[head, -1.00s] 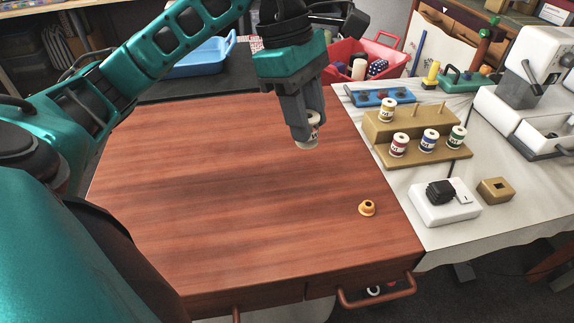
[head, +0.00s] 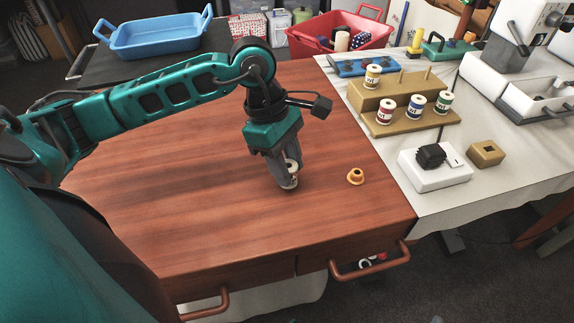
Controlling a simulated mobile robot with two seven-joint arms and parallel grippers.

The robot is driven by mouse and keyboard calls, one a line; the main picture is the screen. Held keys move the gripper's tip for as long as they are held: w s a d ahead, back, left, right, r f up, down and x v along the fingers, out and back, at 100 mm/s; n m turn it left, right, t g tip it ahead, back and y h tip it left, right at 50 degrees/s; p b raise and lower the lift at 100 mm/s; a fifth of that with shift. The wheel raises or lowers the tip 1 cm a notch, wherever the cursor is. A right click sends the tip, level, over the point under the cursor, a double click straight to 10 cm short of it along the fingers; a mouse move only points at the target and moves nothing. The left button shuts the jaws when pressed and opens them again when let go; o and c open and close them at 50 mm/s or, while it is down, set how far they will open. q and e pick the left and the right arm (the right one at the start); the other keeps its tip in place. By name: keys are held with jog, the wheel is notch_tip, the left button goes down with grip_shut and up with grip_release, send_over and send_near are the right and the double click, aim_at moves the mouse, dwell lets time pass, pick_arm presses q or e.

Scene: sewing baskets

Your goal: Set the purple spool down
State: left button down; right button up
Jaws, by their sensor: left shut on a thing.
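My left gripper (head: 288,180) points down, low over the bare wooden table top (head: 210,180). It is shut on a spool (head: 293,168), taken to be the purple spool, with its pale ends showing between the fingers. The fingers cover most of its middle, so I cannot make out the thread's colour. The spool's lower end is at or close above the wood; I cannot tell whether it touches. My right gripper is not in view.
A small orange flanged piece (head: 355,176) lies just right of the gripper. A tan spool stand (head: 389,91) holds several spools on the white cloth. A white box (head: 434,172) and a tan block (head: 486,153) sit nearby. Wood left of the gripper is clear.

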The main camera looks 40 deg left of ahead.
pick_arm(q)
jog(key=shift+f, duration=0.15)
jog(key=shift+f, duration=0.1)
jog(key=c, duration=0.7)
grip_release()
jog(key=shift+c, duration=0.2)
jog(key=shift+r, duration=0.35)
jog(key=p+v, duration=0.2)
jog(key=v, duration=0.9)
jog(key=shift+a+r, duration=0.2)
jog(key=shift+r, duration=0.1)
jog(key=shift+s, duration=0.1)
